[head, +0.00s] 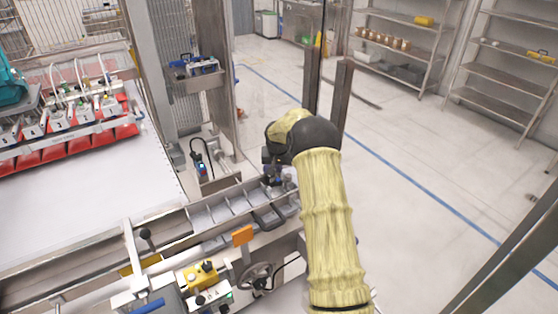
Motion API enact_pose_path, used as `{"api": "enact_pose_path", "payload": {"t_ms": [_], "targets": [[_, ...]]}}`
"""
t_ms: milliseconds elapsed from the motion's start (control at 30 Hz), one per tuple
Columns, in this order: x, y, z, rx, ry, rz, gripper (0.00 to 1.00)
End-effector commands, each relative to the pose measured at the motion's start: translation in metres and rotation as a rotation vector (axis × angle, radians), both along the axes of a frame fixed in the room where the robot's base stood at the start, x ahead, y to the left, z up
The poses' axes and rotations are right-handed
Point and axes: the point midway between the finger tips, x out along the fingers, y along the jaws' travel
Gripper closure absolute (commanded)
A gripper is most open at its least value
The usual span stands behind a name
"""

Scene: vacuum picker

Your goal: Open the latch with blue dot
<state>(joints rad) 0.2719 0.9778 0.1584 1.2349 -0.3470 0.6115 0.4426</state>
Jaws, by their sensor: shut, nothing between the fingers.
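My arm in a yellow sleeve reaches from the bottom right to the far right end of the machine's metal channel. My gripper (274,172) is small and partly hidden by the arm's dark joint, low over the end of that channel. It is shut and empty. A small dark bluish patch shows there, but I cannot tell whether it is the latch's blue dot or part of the gripper. No latch can be made out clearly, and I cannot tell whether the gripper touches one.
The metal channel (222,212) has several compartments. An orange tag (243,235), a handwheel (257,276) and a yellow switch box (200,276) are in front of it. A dark post (341,98) stands behind my arm. Open floor (420,140) lies to the right, with shelves beyond.

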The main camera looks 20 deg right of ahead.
Motion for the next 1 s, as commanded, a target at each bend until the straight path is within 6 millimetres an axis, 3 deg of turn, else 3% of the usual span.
{"api": "enact_pose_path", "payload": {"t_ms": [300,1000], "targets": [[-0.02,0.007,-0.003,-0.001,0.0,-0.001,1.0],[-0.022,0.008,-0.005,0.0,0.0,-0.001,1.0]]}}
